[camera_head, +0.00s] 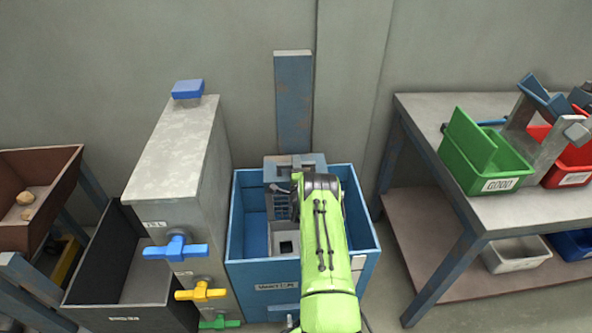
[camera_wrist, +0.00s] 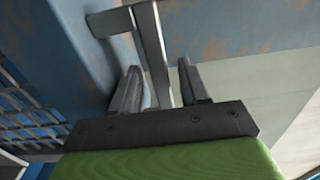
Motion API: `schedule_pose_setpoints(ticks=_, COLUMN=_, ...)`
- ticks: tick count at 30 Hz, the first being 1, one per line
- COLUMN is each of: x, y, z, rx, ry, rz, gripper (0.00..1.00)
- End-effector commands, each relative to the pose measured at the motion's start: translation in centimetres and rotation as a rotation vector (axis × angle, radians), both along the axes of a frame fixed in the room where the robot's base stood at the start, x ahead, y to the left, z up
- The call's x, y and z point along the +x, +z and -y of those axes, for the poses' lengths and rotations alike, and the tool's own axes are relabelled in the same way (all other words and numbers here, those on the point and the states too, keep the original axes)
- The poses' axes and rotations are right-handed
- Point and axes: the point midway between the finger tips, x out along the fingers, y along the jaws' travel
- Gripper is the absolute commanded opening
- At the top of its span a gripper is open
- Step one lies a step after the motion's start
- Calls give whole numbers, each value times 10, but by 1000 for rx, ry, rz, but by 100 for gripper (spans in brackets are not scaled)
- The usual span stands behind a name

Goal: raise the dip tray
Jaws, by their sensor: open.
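The dip tray shows in the wrist view as a dark wire grate (camera_wrist: 28,112) at the left; it also shows in the head view (camera_head: 281,208), partly hidden by my arm, inside the blue tank (camera_head: 276,272). A grey bar handle (camera_wrist: 152,45) stands out from the rusty blue post (camera_wrist: 235,28) in the wrist view. My gripper (camera_wrist: 158,68) is open, with one finger on each side of the handle bar. I cannot tell whether either finger touches it. The head view hides my fingers behind my green arm.
The blue post (camera_head: 293,105) rises behind the tank. A grey cabinet (camera_head: 178,150) with blue, yellow and green valve handles stands close on the left, beside a dark bin (camera_head: 125,265). A table (camera_head: 500,212) with green and red bins stands on the right.

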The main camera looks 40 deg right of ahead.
Motion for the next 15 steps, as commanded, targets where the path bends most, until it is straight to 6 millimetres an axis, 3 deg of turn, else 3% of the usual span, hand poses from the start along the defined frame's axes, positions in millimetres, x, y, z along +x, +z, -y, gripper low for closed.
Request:
schedule_pose_setpoints(ticks=11, x=8, y=1, z=8, rx=1, ry=-1, rz=-2, gripper=45)
schedule_pose_setpoints(ticks=15, x=8, y=1, z=7, rx=1, ry=-1, rz=-1, gripper=23)
